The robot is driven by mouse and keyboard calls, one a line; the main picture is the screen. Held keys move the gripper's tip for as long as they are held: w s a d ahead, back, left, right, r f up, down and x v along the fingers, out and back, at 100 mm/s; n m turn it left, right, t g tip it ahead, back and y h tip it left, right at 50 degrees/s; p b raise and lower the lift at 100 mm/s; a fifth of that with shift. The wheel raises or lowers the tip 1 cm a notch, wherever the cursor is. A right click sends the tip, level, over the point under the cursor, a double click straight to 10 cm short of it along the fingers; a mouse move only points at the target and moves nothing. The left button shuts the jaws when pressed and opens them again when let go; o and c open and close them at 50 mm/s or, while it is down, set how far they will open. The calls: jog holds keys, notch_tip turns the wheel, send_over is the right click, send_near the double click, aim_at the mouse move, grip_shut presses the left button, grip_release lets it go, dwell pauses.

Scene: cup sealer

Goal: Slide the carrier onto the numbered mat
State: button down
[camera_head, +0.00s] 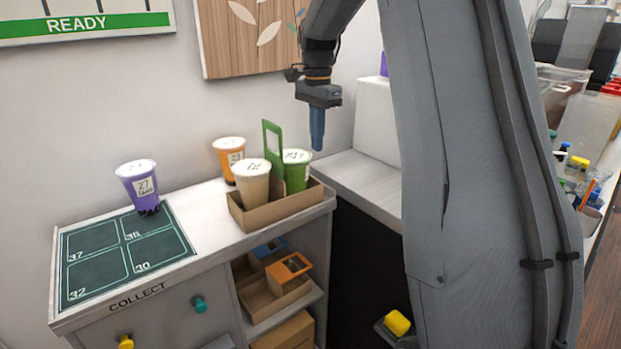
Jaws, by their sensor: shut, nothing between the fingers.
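The carrier (283,217) is a brown cardboard tray with an upright green handle (267,137). It stands on the right end of the white counter and holds a beige cup (253,184) and a green cup (296,168). The numbered mat (97,262) is dark green, with squares marked 37, 38, 32 and 30, and lies on the counter's left end. A purple cup (143,188) marked 27 stands at its back right corner. My gripper (317,146) points down, shut and empty, above and right of the carrier, apart from it.
An orange cup (230,158) stands behind the carrier. Bare counter (208,215) lies between mat and carrier. The shelf below holds spare carriers (275,290). A white box-shaped unit (377,120) stands at right. My arm hides much of the right side.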

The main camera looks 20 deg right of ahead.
jog(key=f, duration=0.3)
jog(key=f+p, duration=0.1)
jog(key=f, duration=0.3)
jog(key=f+p, duration=0.1)
jog(key=f, duration=0.3)
jog(key=shift+w, duration=0.35)
jog(key=shift+r+p, duration=0.1)
jog(key=shift+p, duration=0.2)
